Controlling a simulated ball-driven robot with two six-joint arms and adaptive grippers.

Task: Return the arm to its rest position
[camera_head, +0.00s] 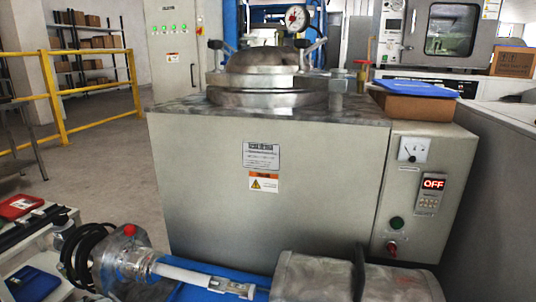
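The grey testing machine (330,190) stands in front of me, with a closed round metal lid (262,62) on top. A pressure gauge (296,17) rises behind the lid. The control panel (425,200) on the right has a red display reading OFF, a dial meter, a green button and a red button.
A cardboard box (415,106) with a blue item sits on the machine's right. A yellow railing (90,90) borders open floor at left.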

